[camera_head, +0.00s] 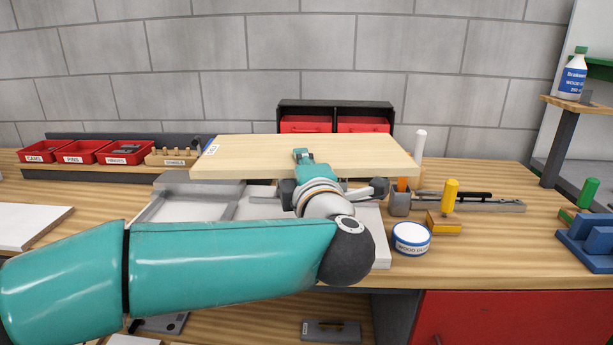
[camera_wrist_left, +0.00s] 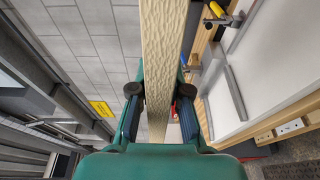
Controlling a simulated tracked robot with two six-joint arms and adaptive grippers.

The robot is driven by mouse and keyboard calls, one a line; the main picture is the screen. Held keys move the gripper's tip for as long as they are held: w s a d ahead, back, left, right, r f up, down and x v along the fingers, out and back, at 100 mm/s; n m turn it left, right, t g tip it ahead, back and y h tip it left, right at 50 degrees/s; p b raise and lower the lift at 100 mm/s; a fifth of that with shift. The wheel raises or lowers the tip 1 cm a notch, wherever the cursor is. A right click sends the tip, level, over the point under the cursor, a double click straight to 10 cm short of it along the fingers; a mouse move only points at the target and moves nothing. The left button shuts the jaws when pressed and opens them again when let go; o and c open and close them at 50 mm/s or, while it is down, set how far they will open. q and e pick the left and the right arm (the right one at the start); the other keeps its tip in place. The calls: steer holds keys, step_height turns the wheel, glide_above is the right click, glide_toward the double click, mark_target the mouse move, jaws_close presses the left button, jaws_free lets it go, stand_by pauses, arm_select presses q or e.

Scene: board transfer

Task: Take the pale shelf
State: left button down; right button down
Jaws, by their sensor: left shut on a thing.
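The pale shelf (camera_head: 270,153) is a long light-wood board with a small white label at its left end. It lies roughly level above the bench in the head view. In the left wrist view its edge (camera_wrist_left: 163,40) runs between my fingers. My left gripper (camera_head: 335,190) is shut on the shelf's near long edge, right of its middle; it also shows in the left wrist view (camera_wrist_left: 160,92), with a pad on each side of the board. The shelf hides part of what is behind it. My right gripper is not in view.
Below the shelf is a grey tray-like fixture (camera_head: 183,208). A wood glue tin (camera_head: 411,238) and a yellow-handled tool (camera_head: 450,193) stand to its right. Red bins (camera_head: 86,152) line the back left, and a black drawer cabinet (camera_head: 335,108) stands behind.

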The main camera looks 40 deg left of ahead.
arm_select(q)
steer(key=shift+r+p, duration=1.55)
steer(key=shift+r, duration=0.9)
